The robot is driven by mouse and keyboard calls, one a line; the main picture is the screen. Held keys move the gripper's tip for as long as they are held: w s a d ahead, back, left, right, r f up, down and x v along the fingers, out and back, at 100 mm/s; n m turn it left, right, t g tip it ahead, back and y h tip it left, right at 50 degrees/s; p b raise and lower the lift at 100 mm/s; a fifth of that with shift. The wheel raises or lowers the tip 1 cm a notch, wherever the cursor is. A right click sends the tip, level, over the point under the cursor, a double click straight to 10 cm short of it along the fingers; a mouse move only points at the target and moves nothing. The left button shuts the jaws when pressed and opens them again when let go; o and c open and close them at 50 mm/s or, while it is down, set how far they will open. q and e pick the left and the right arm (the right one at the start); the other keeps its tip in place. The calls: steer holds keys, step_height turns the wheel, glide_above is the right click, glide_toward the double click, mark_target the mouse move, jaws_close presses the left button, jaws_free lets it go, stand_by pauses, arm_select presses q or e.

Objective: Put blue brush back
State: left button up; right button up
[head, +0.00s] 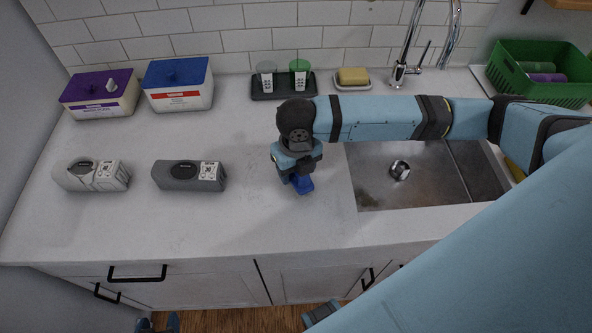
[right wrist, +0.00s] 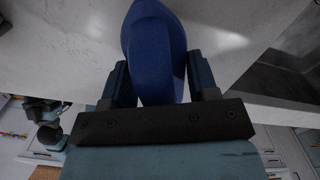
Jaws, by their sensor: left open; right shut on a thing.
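The blue brush (head: 303,185) is in my right gripper (head: 296,177), over the bare counter just left of the sink. In the right wrist view the brush (right wrist: 156,55) shows as a rounded dark blue body between the two fingers of the right gripper (right wrist: 160,80), which is shut on it. The arm and hand hide part of the brush in the head view. I cannot tell whether it touches the counter. My left gripper (head: 158,322) is open and empty, low at the bottom edge of the head view, in front of the cabinets.
A sink (head: 410,178) lies right of the brush. Behind stand a dark tray (head: 283,87) with two cups, a yellow sponge (head: 353,76) on a dish and a green basket (head: 540,80). Purple-lidded (head: 100,95) and blue-lidded (head: 178,85) boxes and two grey containers (head: 190,175) (head: 92,175) stand left.

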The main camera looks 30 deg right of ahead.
steer(key=shift+f, duration=0.6)
steer(key=shift+f, duration=0.1)
steer(key=o, duration=1)
steer(key=shift+o, duration=0.2)
steer(key=r, duration=1.2)
steer(key=shift+s+r, duration=0.1)
steer(key=shift+s, duration=0.15)
